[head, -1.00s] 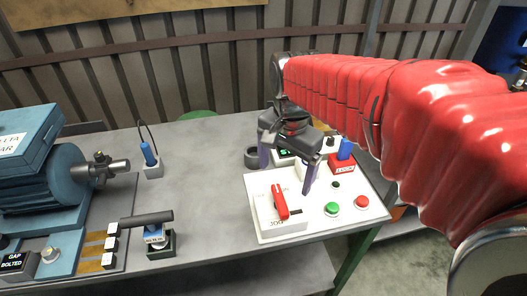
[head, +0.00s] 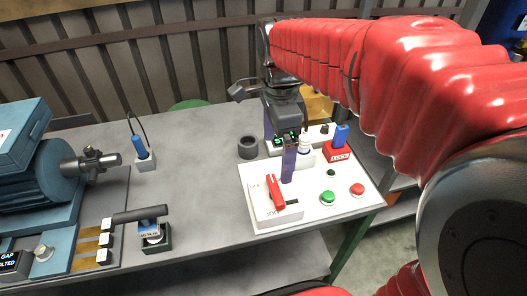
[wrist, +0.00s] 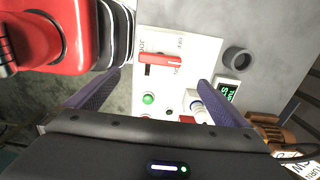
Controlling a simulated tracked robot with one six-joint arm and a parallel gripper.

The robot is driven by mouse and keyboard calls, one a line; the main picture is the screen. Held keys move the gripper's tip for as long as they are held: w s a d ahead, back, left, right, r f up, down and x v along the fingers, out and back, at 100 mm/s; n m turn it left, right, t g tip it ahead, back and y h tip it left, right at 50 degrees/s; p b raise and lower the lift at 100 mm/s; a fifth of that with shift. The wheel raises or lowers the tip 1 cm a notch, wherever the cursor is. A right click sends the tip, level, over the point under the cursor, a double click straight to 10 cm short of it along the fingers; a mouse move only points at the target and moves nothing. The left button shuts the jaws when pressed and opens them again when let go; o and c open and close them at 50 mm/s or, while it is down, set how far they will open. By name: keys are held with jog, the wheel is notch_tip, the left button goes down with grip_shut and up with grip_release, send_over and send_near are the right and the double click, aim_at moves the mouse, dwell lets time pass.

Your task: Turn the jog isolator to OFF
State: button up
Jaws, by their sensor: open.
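The jog isolator is a red handle (head: 276,192) on a low white box (head: 262,211) at the panel's front left. In the wrist view the handle (wrist: 160,60) lies crosswise, with "OFF" lettering above its right end and a partly covered label below that end. My gripper (head: 279,158) is open and empty, just behind and above the handle in the head view. In the wrist view its two purple fingers (wrist: 159,80) stand apart on either side, a little below the handle. No contact with the handle shows.
The panel also carries a green button (head: 327,197), a red button (head: 357,189), a blue-handled red lock block (head: 338,152) and a green-lit display (wrist: 227,92). A dark ring (head: 247,147) sits behind the panel. The bench left of the panel is clear up to a dark-handled tool (head: 140,214).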

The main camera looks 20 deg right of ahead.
aim_at(275, 188)
notch_tip(275, 188, down, 14)
jog(key=shift+r, duration=0.15)
dwell(0.5)
jog(key=c, duration=0.9)
